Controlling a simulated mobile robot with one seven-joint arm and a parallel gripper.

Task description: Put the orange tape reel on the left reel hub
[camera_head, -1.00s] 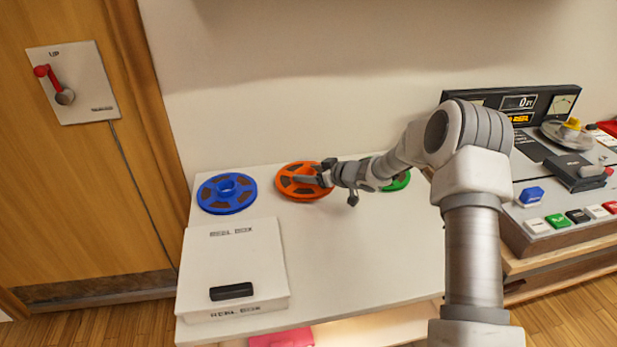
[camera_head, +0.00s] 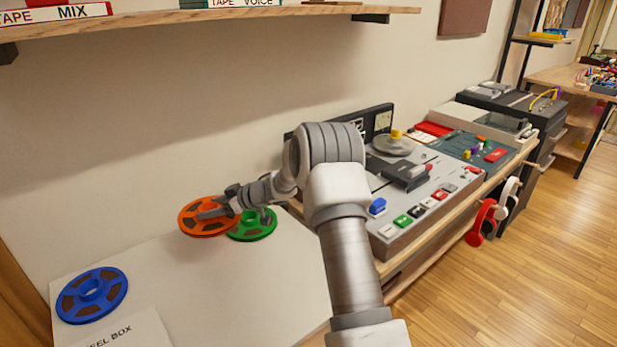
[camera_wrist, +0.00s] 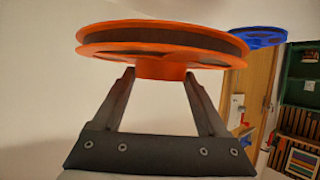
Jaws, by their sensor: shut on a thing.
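The orange tape reel (camera_head: 190,222) is held by my gripper (camera_head: 214,211) and appears raised above the white table. In the wrist view the fingers (camera_wrist: 160,78) close on the reel's central hub, below the wide orange flanges (camera_wrist: 165,50). The reel looks roughly level and partly overlaps the green reel in the head view. The tape machine (camera_head: 420,180) stands to the right of my arm. A grey disc with a yellow knob (camera_head: 396,134) sits on its top. I cannot make out the left reel hub; my arm covers the machine's left part.
The green reel (camera_head: 252,232) and blue reel (camera_head: 78,307) lie on the white table (camera_head: 190,290). A reel box (camera_head: 130,335) is at the front left. A shelf (camera_head: 250,17) hangs above. Red and white headphones (camera_head: 482,224) hang at the machine desk's front edge.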

